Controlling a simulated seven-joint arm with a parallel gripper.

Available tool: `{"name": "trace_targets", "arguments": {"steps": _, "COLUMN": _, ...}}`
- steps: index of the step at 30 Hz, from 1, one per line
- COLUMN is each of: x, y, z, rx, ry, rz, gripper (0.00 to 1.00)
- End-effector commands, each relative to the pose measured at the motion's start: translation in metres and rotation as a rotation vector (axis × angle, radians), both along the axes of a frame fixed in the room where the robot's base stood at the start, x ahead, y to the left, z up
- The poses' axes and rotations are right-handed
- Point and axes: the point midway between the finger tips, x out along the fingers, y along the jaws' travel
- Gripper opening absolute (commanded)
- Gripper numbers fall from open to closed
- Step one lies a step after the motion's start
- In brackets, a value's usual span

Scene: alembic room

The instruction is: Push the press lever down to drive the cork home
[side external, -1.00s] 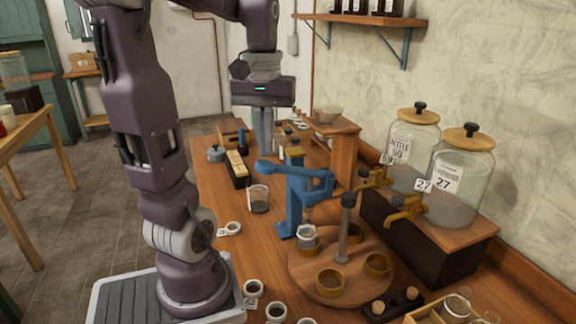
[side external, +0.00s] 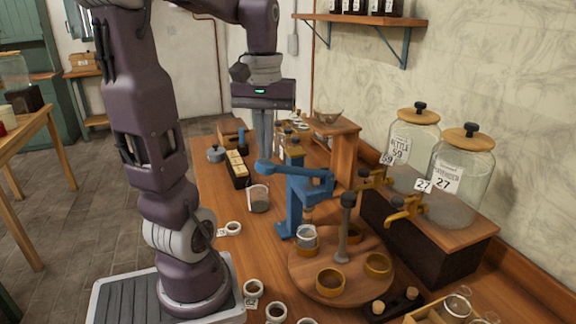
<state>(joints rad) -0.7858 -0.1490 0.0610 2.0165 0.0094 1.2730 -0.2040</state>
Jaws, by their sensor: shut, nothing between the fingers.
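The blue press (side external: 297,206) stands on the wooden bench. Its blue lever (side external: 281,171) reaches out to the left from the press head, roughly level, with a rounded end. A small glass jar (side external: 306,237) sits under the press head on the edge of the round wooden turntable (side external: 302,271). The cork at the jar's mouth is too small to make out clearly. My gripper (side external: 264,153) points straight down, shut and empty. Its fingertips show at the lever's rounded end, partly hidden behind it. I cannot tell whether they touch.
The turntable carries several amber cups (side external: 331,282) and a grey central post (side external: 343,230). A glass beaker (side external: 258,198) stands left of the press. Two big labelled jars (side external: 455,180) with taps stand on a raised shelf at right. A wooden stand (side external: 343,160) is behind the press.

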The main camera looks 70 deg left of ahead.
Motion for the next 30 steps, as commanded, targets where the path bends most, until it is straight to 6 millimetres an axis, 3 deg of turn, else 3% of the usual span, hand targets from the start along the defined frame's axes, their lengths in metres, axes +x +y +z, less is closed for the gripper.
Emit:
{"name": "trace_targets", "arguments": {"steps": 18, "x": 0.000, "y": 0.000, "z": -0.021, "rx": -0.002, "ry": 0.001, "rz": 0.000, "gripper": 0.00}}
{"name": "trace_targets", "arguments": {"steps": 30, "x": -0.003, "y": 0.000, "z": -0.022, "rx": -0.001, "ry": 0.000, "rz": 0.000, "gripper": 0.00}}
